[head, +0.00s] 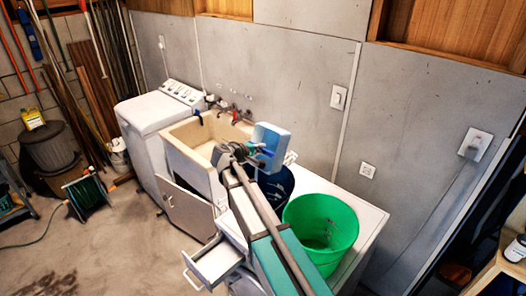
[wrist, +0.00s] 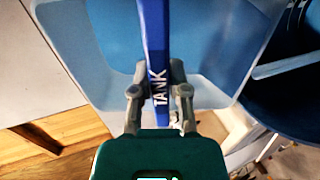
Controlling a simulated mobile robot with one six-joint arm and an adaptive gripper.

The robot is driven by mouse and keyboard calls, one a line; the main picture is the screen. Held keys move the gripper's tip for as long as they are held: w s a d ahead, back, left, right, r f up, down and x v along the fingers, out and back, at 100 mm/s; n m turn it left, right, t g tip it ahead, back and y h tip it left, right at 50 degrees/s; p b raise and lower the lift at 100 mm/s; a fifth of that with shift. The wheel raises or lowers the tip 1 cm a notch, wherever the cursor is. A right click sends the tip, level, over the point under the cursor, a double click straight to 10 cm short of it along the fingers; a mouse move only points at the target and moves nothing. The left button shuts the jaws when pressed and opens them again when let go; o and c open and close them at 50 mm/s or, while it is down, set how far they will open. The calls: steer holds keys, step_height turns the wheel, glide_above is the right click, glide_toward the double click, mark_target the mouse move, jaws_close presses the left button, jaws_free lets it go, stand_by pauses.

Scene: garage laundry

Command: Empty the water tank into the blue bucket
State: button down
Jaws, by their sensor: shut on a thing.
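The water tank (head: 271,142) is a light blue, see-through box held up in front of the grey wall, above the counter. My gripper (head: 254,150) is shut on its dark blue handle, which reads TANK in the wrist view (wrist: 155,40); the fingers (wrist: 158,92) stand on both sides of it. The tank body (wrist: 215,40) fills the top of the wrist view; whether water is in it I cannot tell. The blue bucket (head: 278,180) stands on the counter just below the tank, partly hidden by my arm. It also shows at the right of the wrist view (wrist: 275,100).
A green bucket (head: 320,225) stands on the white counter (head: 367,222), right of the blue one. A sink (head: 190,150) and a white washing machine (head: 150,125) are to the left. A white drawer (head: 213,262) stands open below. The wall (head: 290,70) is close behind.

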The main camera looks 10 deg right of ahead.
steer(key=shift+s+a+r+t+h+b, duration=0.2)
steer(key=shift+s+a+t+h+b, duration=0.15)
steer(key=shift+h+b, duration=0.25)
steer(key=shift+s+a+r+b, duration=0.1)
steer(key=shift+a+b, duration=0.1)
steer(key=shift+b, duration=0.25)
steer(key=shift+s+a+r+t+h+b, duration=0.15)
steer(key=shift+a+t+h+b, duration=0.05)
steer(key=shift+t+h+b, duration=0.2)
steer(key=shift+s+a+t+h+b, duration=0.35)
steer(key=shift+h+b, duration=0.2)
steer(key=shift+b, duration=0.5)
steer(key=shift+s+a+t+h+b, duration=0.25)
steer(key=shift+a+h+b, duration=0.25)
steer(key=shift+b, duration=0.55)
